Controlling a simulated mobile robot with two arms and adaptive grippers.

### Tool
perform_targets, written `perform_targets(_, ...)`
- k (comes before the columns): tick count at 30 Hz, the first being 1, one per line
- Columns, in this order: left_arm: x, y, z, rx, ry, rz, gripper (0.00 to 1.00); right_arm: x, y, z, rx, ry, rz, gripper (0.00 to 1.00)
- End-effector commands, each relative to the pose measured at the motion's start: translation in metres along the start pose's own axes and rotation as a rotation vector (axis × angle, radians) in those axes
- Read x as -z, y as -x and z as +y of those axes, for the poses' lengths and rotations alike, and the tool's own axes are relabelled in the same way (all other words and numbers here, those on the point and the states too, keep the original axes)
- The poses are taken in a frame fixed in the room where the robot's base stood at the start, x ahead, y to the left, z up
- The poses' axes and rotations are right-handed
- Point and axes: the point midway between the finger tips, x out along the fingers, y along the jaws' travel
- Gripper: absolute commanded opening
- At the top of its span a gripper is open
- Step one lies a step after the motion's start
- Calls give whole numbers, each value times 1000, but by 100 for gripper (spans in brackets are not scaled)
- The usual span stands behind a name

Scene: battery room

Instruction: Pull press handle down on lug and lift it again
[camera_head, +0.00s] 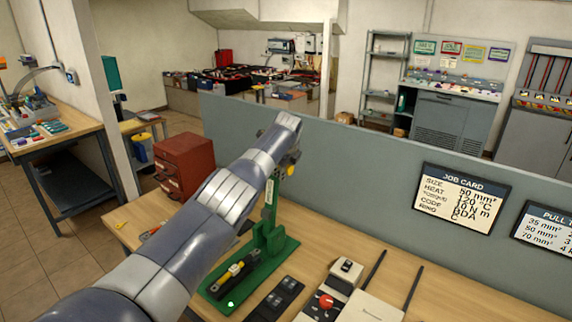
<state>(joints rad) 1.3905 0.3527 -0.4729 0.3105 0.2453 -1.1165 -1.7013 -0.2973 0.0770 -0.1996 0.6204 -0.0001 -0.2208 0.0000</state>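A green press (268,240) stands on the wooden bench, its upright column partly behind my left arm. On its green base lies a black holder with a yellow piece (235,268); I cannot tell for sure whether this is the lug. My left arm reaches from the lower left across the picture to the press top. My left gripper (292,160) is mostly hidden behind the wrist; only a dark part shows beside a small yellow piece near the column's top. The press handle is hidden or too small to make out. My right gripper is out of view.
Right of the press are a black block (278,298), a device with a red knob (326,302) and a white-topped unit with dark bars. A red drawer cabinet (184,165) stands at the left. A grey partition with a job card (461,198) runs behind the bench (440,296).

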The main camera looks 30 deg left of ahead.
Motion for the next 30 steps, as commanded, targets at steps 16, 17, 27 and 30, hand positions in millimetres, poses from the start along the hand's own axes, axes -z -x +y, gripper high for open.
perform_targets(16,8,-8,14,-38,-8,13,48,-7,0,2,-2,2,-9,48)
perform_targets(17,8,-8,14,-38,-8,13,48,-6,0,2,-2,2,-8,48)
perform_targets(27,4,-6,10,-29,-6,7,48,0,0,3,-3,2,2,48)
perform_targets(30,3,-5,9,-27,-6,6,48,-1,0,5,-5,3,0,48)
